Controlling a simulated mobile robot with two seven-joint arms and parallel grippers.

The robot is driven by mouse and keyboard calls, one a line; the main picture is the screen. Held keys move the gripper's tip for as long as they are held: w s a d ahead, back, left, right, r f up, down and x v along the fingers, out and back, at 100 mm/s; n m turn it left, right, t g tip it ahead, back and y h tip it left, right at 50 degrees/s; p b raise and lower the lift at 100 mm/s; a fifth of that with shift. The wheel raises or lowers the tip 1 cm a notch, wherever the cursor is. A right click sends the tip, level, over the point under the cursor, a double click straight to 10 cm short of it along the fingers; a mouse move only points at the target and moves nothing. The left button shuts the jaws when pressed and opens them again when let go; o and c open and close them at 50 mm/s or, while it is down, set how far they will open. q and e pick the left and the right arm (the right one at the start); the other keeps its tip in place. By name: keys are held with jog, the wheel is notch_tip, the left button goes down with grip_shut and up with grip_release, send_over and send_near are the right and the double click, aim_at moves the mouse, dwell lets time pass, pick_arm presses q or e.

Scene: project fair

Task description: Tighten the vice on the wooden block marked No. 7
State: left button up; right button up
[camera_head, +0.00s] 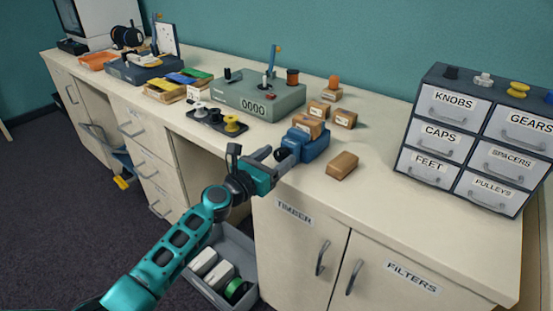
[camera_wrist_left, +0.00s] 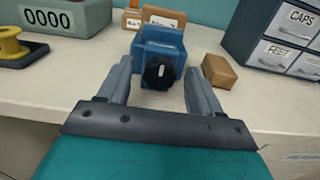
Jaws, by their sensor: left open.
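The blue vice (camera_head: 312,146) stands near the front edge of the bench; it also shows in the left wrist view (camera_wrist_left: 172,52). Its black knob (camera_wrist_left: 158,72) with a white mark faces my gripper. A wooden block (camera_head: 307,126) sits at the top of the vice, and it shows behind the vice top in the wrist view (camera_wrist_left: 163,14). Its label is too small to read. My left gripper (camera_head: 273,155) is open, its fingers on either side of the knob in the wrist view (camera_wrist_left: 158,82), with gaps visible. My right gripper is out of view.
A loose wooden block (camera_head: 342,165) lies right of the vice. More blocks (camera_head: 344,118) stand behind it. A grey-green box reading 0000 (camera_head: 258,95) and a spool tray (camera_head: 217,121) are left. A labelled drawer cabinet (camera_head: 473,137) stands right. The front right benchtop is clear.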

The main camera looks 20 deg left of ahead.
pick_arm(q)
jog(key=shift+w+d, duration=0.1)
jog(key=shift+w, duration=0.15)
jog(key=shift+c, duration=0.3)
jog(key=c, duration=1)
jog(key=shift+m, duration=0.4)
